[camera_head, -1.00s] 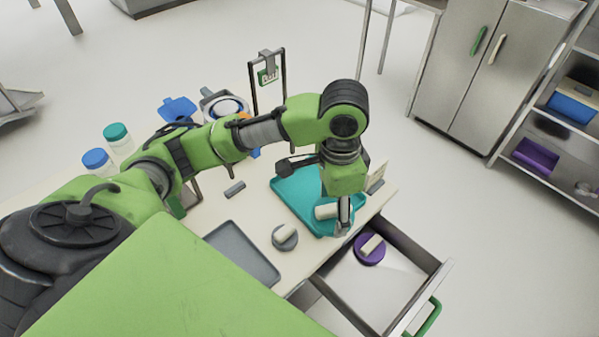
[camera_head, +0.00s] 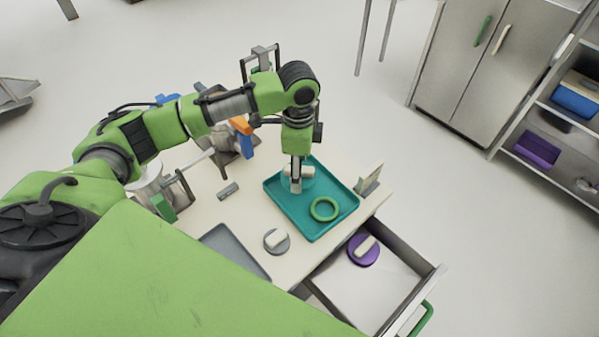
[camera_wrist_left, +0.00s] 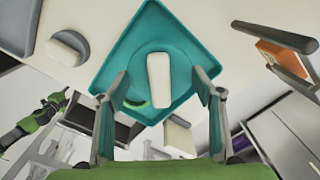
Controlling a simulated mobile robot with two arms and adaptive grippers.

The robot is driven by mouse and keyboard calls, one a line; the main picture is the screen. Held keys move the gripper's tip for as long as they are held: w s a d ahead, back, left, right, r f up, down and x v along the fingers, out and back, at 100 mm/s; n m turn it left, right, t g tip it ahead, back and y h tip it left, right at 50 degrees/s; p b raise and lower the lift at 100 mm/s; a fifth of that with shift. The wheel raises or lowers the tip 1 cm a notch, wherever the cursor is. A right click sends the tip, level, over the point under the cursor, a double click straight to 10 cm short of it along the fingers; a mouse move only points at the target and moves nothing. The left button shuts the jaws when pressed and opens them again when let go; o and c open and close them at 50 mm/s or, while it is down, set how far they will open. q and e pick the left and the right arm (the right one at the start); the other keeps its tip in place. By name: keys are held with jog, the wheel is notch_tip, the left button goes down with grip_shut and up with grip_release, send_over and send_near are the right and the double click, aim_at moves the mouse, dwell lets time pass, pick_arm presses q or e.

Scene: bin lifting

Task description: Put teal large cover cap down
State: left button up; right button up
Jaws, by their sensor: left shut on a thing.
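The teal large cover cap (camera_head: 309,179), a round disc with a cream bar handle, is at the back part of the teal tray (camera_head: 312,234). In the left wrist view the cap (camera_wrist_left: 182,60) lies in front of the tray's similar teal, with its handle between the fingers. My left gripper (camera_head: 296,184) points down and is shut on the cap, with fingers on either side in the wrist view (camera_wrist_left: 160,82). I cannot tell whether the cap touches the tray floor. My right gripper is not in view.
A grey cap with a cream handle (camera_head: 276,241) and a grey tray (camera_head: 232,252) are at left. A purple cap (camera_head: 363,250) sits in the open drawer (camera_head: 385,285). A small stand (camera_head: 369,179) is right of the tray.

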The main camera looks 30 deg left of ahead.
pick_arm(q)
jog(key=shift+w+f, duration=0.3)
jog(key=shift+f, duration=0.05)
jog(key=shift+w+a+f, duration=0.15)
jog(key=shift+f, duration=0.05)
notch_tip(320, 180, down, 3)
jog(key=shift+w+p, duration=0.15)
jog(key=shift+p, duration=0.65)
jog(key=shift+f, duration=0.25)
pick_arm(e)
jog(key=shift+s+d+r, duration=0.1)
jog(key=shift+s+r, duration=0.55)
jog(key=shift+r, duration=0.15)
pick_arm(q)
jog(key=shift+f, duration=0.15)
jog(key=o, duration=1.2)
jog(key=shift+c, duration=0.2)
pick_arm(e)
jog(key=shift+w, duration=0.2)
